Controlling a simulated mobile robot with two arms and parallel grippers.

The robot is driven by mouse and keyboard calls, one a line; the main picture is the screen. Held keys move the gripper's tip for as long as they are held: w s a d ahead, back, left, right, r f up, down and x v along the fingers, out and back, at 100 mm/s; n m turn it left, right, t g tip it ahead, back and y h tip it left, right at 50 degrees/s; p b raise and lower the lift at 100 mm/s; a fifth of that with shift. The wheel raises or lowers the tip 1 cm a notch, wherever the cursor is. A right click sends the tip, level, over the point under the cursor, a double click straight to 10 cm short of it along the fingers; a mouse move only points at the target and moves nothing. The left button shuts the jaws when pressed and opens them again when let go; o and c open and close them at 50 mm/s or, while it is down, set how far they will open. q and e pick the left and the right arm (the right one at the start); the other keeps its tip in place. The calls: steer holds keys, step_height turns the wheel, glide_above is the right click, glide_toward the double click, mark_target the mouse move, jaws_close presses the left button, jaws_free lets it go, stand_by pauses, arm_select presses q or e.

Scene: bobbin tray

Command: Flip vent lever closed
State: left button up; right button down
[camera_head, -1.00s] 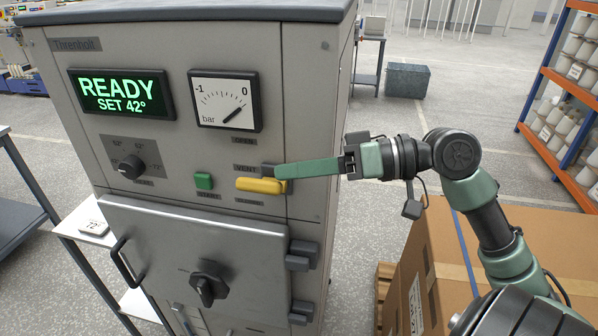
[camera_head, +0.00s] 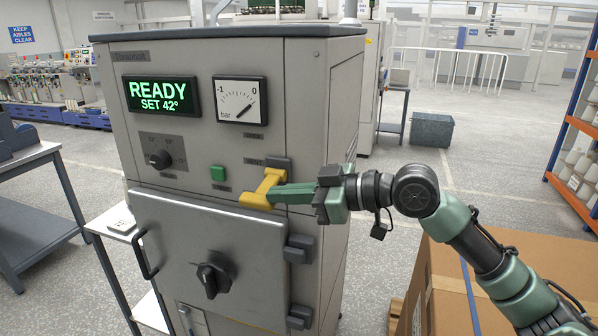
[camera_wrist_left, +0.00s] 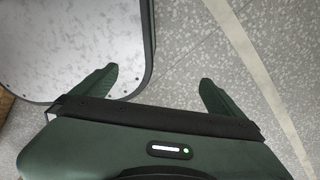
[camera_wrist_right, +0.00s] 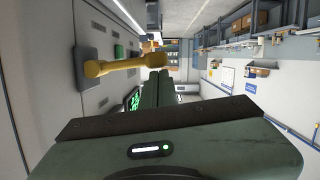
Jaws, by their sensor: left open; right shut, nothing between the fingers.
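The yellow vent lever (camera_head: 270,183) is on the front of the grey machine (camera_head: 320,110), by a dark grey mount (camera_head: 279,163) near the VENT label. It slants down and left from the mount to a crossbar handle. In the right wrist view the lever (camera_wrist_right: 108,67) sticks out from the panel. My right gripper (camera_head: 272,194) is shut and empty, its fingertips right at the lever's handle; I cannot tell whether they touch it. It also shows in the right wrist view (camera_wrist_right: 158,74). My left gripper (camera_wrist_left: 158,82) is open and empty, seen only in the left wrist view.
The machine has a READY display (camera_head: 162,96), a gauge (camera_head: 241,100), a green button (camera_head: 218,174), a knob (camera_head: 159,159) and a door (camera_head: 190,245) below. A cardboard box (camera_head: 500,275) stands under my right arm. A pale-topped surface (camera_wrist_left: 75,40) lies near my left gripper.

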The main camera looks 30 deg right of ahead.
arm_select(q)
step_height(320, 180, down, 9)
steer(key=w+b, duration=0.1)
steer(key=b, duration=0.6)
steer(key=shift+w+d+b, duration=0.2)
steer(key=shift+d+b, duration=0.15)
arm_select(e)
steer(key=shift+w+d+f+n+t+h, duration=0.1)
steer(key=shift+f+n+t+h, duration=0.15)
steer(key=shift+f+n, duration=0.7)
steer(key=shift+w+d+f+n+t+h, duration=0.15)
steer(key=shift+f+n+t, duration=0.2)
steer(key=shift+f+n, duration=0.6)
steer(key=shift+w+f+n+t+h, duration=0.1)
steer(key=shift+f+n+t+h, duration=0.15)
steer(key=shift+f+n, duration=0.65)
arm_select(q)
steer(key=shift+r, duration=0.1)
arm_select(e)
steer(key=shift+f, duration=0.15)
arm_select(q)
steer(key=shift+r, duration=0.1)
